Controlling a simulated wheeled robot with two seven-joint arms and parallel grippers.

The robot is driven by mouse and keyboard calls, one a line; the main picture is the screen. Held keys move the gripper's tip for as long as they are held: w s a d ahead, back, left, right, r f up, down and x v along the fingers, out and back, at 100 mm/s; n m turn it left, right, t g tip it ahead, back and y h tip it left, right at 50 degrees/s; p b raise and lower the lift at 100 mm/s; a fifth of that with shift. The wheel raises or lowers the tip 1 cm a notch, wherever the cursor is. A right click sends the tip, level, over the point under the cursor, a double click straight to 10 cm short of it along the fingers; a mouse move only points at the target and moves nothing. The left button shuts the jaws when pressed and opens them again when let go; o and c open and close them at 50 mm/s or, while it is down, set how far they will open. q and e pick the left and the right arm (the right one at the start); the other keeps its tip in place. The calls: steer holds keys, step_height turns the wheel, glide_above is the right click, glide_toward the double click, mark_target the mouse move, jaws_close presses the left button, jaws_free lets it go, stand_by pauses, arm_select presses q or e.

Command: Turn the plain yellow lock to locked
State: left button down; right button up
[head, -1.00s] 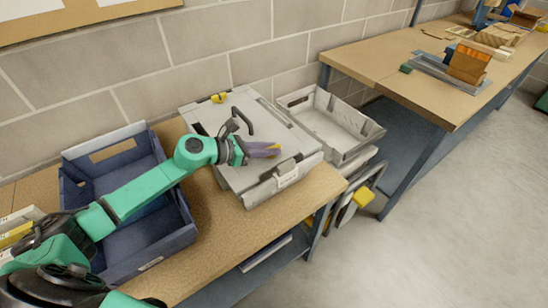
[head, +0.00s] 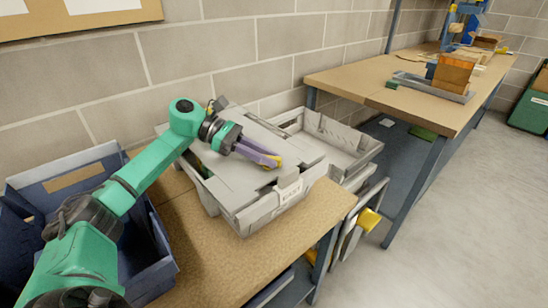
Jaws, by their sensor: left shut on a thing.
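A grey crate with a flat grey lid (head: 240,180) stands on the near wooden bench, a white label on its front. My left gripper (head: 271,161) reaches over the lid from the left, its purple fingers slanting down towards the lid's right side. It is shut on a small yellow lock (head: 279,161) at the fingertips. The fingers cover much of the lock, so I cannot tell which way it is turned. Another small yellowish part shows at the lid's far edge, partly behind my wrist. My right gripper is not in view.
A dark blue bin (head: 130,230) stands left of the crate, partly behind my arm. An open grey tray (head: 325,140) is behind and right. A second bench (head: 385,85) with a wooden block (head: 455,72) stands farther right.

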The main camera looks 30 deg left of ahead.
arm_select(q)
steer(key=shift+m+g, duration=0.4)
steer(key=c, duration=0.8)
jaws_free()
steer(key=shift+a, duration=0.15)
